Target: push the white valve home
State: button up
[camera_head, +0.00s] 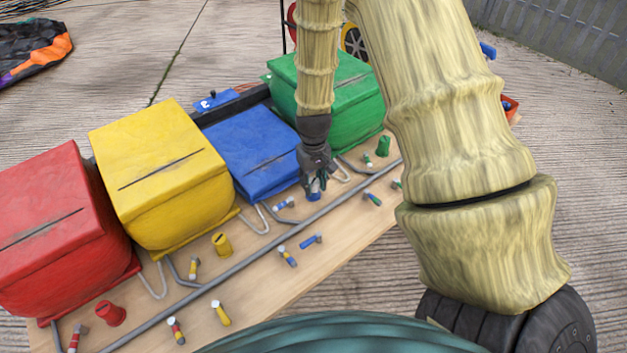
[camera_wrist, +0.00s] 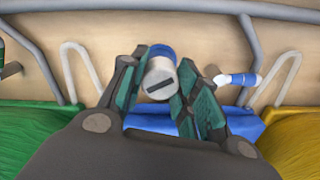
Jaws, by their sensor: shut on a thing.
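My gripper (camera_head: 315,190) is over the board in front of the blue box, fingers pointing down. Its fingers (camera_wrist: 160,85) are shut on a blue cylinder with a pale grey, slotted end face (camera_wrist: 160,88). The cylinder's blue side shows just below the fingers in the head view (camera_head: 314,197). Whether it touches the board is hard to tell. Several small coloured pieces with white ends lie on the board; which one is the white valve is unclear. A blue one with a white end (camera_head: 283,204) lies just left of my gripper and also shows in the wrist view (camera_wrist: 238,79).
Red (camera_head: 55,225), yellow (camera_head: 160,175), blue (camera_head: 255,150) and green (camera_head: 345,105) boxes stand in a row along the wooden board (camera_head: 255,290). A grey rail (camera_head: 240,275) and bent wires (camera_head: 262,218) run in front. Red (camera_head: 110,313), yellow (camera_head: 222,245) and green (camera_head: 383,147) knobs stand upright.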

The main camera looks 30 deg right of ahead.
jog(key=o, duration=1)
jog(key=shift+f, duration=0.1)
notch_tip(320, 180, up, 12)
dwell(0.5)
